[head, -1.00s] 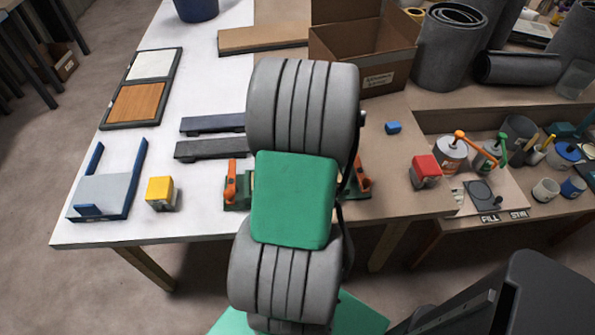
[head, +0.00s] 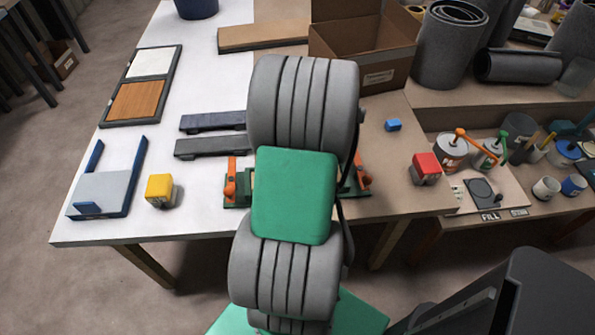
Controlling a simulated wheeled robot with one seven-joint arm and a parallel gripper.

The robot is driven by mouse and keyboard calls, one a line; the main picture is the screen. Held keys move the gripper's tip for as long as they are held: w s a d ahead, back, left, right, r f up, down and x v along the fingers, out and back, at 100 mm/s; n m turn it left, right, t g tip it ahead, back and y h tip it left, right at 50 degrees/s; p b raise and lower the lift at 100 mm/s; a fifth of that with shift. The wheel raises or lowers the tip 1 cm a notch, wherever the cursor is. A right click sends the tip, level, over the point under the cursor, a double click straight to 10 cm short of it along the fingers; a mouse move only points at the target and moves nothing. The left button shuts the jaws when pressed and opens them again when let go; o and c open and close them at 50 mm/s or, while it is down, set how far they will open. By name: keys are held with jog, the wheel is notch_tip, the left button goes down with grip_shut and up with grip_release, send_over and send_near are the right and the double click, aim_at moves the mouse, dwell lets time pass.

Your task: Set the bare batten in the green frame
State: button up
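Two dark grey battens lie side by side on the white table, left of my arm: a far batten (head: 205,121) and a near batten (head: 205,148). My arm may cover their right ends. I cannot tell from here which one is bare. The green frame (head: 238,201) sits near the table's front edge, with an upright orange clamp handle (head: 231,181) at its left and another orange clamp (head: 362,178) at its right. My arm covers its middle, so I cannot see whether anything lies in it. My gripper is hidden behind my arm.
A blue-edged grey tray (head: 105,190) and a yellow-topped block (head: 160,189) are at front left. A red-topped block (head: 425,168) and small blue block (head: 393,125) lie right. A cardboard box (head: 365,45) stands behind. Bare white table lies between panel frame (head: 172,75) and battens.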

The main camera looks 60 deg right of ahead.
jog(key=shift+f, duration=0.25)
dwell(0.4)
jog(key=o, duration=1.6)
notch_tip(320, 180, up, 7)
jog(key=p, duration=0.6)
